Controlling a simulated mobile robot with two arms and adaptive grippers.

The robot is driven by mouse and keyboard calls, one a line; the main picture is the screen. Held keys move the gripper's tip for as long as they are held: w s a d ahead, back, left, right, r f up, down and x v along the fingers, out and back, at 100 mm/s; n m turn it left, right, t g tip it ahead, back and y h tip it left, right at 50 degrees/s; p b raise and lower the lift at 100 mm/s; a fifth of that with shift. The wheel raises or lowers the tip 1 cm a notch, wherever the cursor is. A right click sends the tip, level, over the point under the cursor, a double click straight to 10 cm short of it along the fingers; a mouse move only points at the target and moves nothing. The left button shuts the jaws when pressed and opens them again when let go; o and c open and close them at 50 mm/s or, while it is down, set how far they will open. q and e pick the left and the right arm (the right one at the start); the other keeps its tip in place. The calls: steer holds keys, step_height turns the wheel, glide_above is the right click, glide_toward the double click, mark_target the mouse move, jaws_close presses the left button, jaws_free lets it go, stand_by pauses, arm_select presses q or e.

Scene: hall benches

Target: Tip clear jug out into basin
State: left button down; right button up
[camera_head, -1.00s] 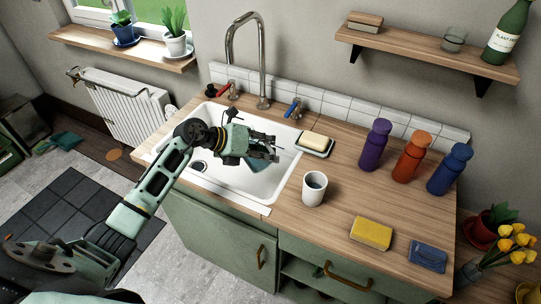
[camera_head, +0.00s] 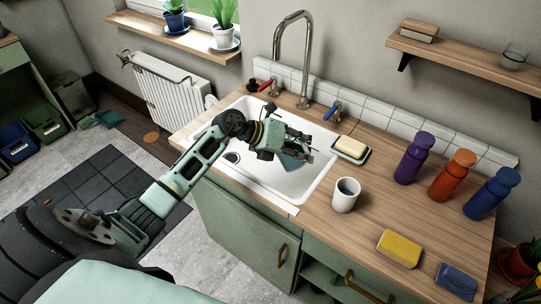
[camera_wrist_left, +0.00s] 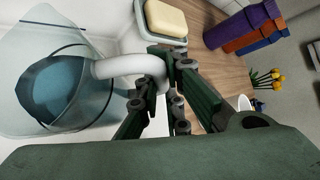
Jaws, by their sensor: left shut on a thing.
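The clear jug (camera_wrist_left: 52,88) with a white handle (camera_wrist_left: 135,67) fills the left of the left wrist view and holds blue liquid. My left gripper (camera_head: 308,146) is shut on the handle. In the head view the jug (camera_head: 291,161) hangs over the white basin (camera_head: 270,182), partly hidden by the gripper. Its exact tilt is hard to judge, and I see no stream of liquid. The basin is set in the wooden counter, with its drain at the left. My right gripper is not in view.
A tall tap (camera_head: 304,60) stands behind the basin. A soap dish (camera_head: 364,158) and white mug (camera_head: 346,196) are close on its right. Purple (camera_head: 414,160), orange (camera_head: 452,176) and blue (camera_head: 490,194) bottles, a yellow sponge (camera_head: 399,249) and a blue cloth (camera_head: 456,281) are farther right.

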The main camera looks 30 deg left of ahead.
arm_select(q)
steer(key=shift+w+a+r+h, duration=0.1)
steer(key=shift+a+r+h, duration=0.05)
steer(key=shift+r+h, duration=0.15)
stand_by(0.4)
steer(key=shift+a+r+n+h+b, duration=0.2)
steer(key=shift+r+n+h+b, duration=0.1)
steer(key=shift+r+n+b, duration=0.15)
stand_by(0.4)
steer(key=shift+r, duration=0.2)
stand_by(0.3)
steer(key=shift+a+r, duration=0.1)
stand_by(0.8)
steer(key=shift+w+a+r+n+h, duration=0.1)
steer(key=shift+a+r+n+h, duration=0.15)
steer(key=shift+r+h, duration=0.15)
steer(key=shift+d, duration=0.1)
steer(key=shift+b, duration=0.3)
stand_by(0.5)
